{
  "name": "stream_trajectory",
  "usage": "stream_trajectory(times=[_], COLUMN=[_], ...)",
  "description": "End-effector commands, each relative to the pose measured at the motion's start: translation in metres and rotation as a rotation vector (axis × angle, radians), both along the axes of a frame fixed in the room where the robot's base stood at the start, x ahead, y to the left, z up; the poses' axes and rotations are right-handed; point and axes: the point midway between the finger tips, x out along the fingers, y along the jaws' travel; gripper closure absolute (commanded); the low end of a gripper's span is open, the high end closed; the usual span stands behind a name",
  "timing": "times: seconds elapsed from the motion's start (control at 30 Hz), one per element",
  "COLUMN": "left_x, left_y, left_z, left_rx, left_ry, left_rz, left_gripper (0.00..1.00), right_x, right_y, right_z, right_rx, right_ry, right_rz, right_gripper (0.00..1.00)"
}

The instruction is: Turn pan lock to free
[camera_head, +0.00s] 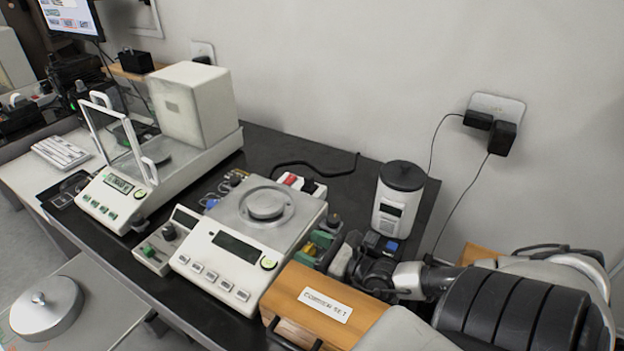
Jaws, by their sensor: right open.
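A balance (245,240) with a round metal pan (266,205) on a square plate stands on the black bench. At its right rear corner is a small dark knob (333,223), and I cannot tell whether it is the pan lock. A small control box (157,250) left of the balance carries a dark knob (169,231) and a green one (148,250). No lock marking is readable. My right gripper (347,256) is open beside the balance's right side, close behind the wooden box; its fingertips are partly hard to make out. My left gripper is not in view.
A wooden box (284,296) labelled "CORNER SET" stands in front of my right arm. A white canister (391,211) with a black lid is behind the gripper. A larger balance (192,160) with an open glass-like door is at left. Cables hang on the wall.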

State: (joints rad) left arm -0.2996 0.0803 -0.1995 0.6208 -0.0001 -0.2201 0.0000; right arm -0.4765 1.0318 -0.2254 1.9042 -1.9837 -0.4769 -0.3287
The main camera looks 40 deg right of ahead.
Motion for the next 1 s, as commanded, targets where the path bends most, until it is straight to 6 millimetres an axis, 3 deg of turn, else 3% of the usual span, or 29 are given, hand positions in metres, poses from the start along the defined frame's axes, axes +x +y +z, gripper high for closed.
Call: stream_trajectory(times=[0.23,0.57,1.0], left_x=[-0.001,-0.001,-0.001], left_y=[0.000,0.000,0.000], left_z=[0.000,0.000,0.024], left_rx=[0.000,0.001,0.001], left_ry=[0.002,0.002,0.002], left_rz=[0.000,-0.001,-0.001], left_gripper=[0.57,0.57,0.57], right_x=[0.000,0.000,0.000], right_y=[0.000,0.000,0.001], right_z=[0.000,0.000,0.002], right_rx=[0.000,0.000,0.003], right_ry=[0.001,0.001,0.000], right_rz=[0.000,0.000,-0.130], right_gripper=[0.39,0.89,0.89])
